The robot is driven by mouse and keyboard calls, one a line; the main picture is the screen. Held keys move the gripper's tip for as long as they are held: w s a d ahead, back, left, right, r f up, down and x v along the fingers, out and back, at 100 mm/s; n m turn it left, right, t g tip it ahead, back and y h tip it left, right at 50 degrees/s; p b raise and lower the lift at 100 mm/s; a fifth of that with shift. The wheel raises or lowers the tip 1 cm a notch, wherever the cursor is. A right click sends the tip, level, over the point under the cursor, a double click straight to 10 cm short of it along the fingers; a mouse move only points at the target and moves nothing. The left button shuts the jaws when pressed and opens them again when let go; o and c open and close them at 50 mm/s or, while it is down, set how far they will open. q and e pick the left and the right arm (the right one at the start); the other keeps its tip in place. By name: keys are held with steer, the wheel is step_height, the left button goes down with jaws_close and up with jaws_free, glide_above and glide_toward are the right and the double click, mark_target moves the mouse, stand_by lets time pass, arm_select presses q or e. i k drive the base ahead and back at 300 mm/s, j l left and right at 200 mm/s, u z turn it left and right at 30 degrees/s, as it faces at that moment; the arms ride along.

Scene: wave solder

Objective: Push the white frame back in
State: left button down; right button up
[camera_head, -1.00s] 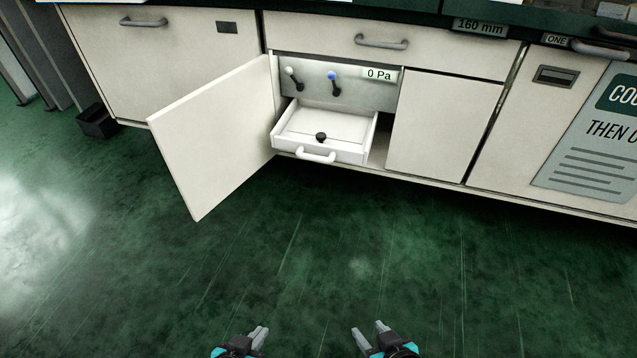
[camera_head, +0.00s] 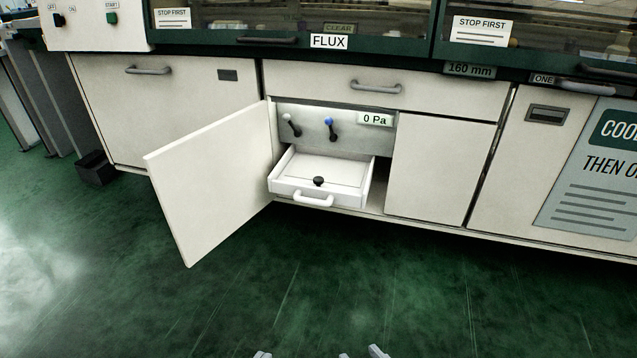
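The white frame (camera_head: 284,187) is a shallow, drawer-like tray with a white front handle (camera_head: 313,200) and a black knob (camera_head: 319,181) on its flat top. It sticks out of the open cabinet bay below the valve panel. Only the tips of my grippers show at the bottom edge, well in front of the frame and apart from it. My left gripper (camera_head: 262,354) shows just a sliver, so its opening cannot be told. My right gripper (camera_head: 361,353) shows two separated fingertips with nothing between them.
A white cabinet door (camera_head: 212,185) stands swung open left of the frame. Behind the frame, a grey panel (camera_head: 350,128) carries two small valves and a "0 Pa" label. A closed door (camera_head: 440,168) is at the right. The green floor (camera_head: 330,285) in front is clear.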

mark_target(348, 177)
steer(key=i+z, duration=0.15)
steer(key=i, duration=0.3)
steer(key=i+j+z, duration=0.1)
steer(key=i, duration=0.4)
steer(key=i+j+z, duration=0.15)
steer(key=i, duration=0.3)
steer(key=i+j+z, duration=0.15)
steer(key=i, duration=0.3)
